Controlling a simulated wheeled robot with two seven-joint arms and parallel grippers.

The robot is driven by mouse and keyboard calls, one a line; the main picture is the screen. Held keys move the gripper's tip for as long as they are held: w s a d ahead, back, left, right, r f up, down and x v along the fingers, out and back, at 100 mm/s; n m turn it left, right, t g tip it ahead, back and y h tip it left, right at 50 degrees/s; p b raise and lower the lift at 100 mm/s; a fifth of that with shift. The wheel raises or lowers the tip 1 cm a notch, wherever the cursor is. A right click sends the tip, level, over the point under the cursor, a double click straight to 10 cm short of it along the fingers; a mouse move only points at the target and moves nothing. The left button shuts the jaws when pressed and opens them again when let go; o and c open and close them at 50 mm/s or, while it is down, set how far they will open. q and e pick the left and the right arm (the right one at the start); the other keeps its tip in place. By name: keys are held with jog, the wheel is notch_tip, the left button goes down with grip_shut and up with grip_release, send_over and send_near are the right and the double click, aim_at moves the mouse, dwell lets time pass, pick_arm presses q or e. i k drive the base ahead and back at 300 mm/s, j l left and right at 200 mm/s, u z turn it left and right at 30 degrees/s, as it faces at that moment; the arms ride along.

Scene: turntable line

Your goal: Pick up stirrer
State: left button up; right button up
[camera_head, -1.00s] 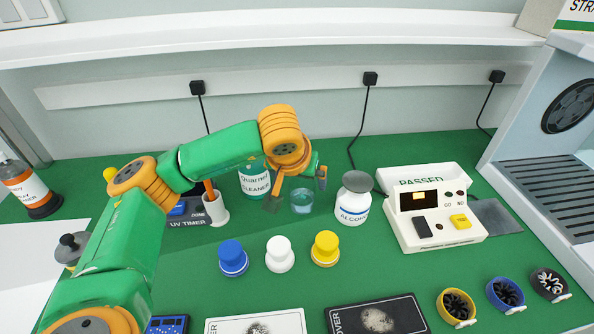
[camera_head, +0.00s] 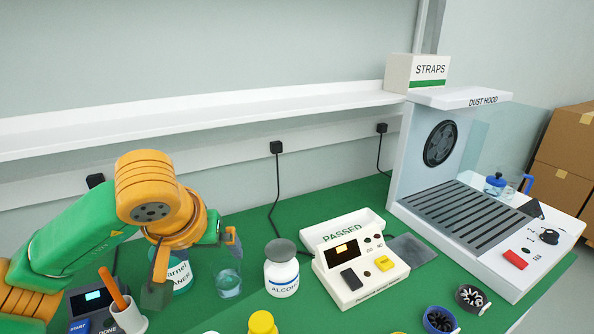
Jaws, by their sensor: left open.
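I cannot clearly make out a stirrer. A slim orange stick (camera_head: 113,287) leans upright in a white cup (camera_head: 130,320) at the lower left; I cannot tell whether it is the stirrer. My left gripper (camera_head: 195,272) is open, its fingers apart and pointing down, to the right of the cup. It hangs in front of the cleaner bottle (camera_head: 182,280) and partly hides it. A clear beaker (camera_head: 228,284) with bluish liquid stands just below the gripper's right finger. No object shows held in the fingers. My right gripper is not in view.
A white alcohol bottle (camera_head: 281,274) stands right of the beaker, then the PASSED tester (camera_head: 355,272). Green bench shows between the items.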

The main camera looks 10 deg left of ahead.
aim_at(103, 272)
jog(key=k+l, duration=0.2)
jog(key=k, duration=0.25)
jog(key=k+l, duration=0.15)
jog(key=k, duration=0.35)
jog(key=k+l, duration=0.2)
jog(key=k, duration=0.25)
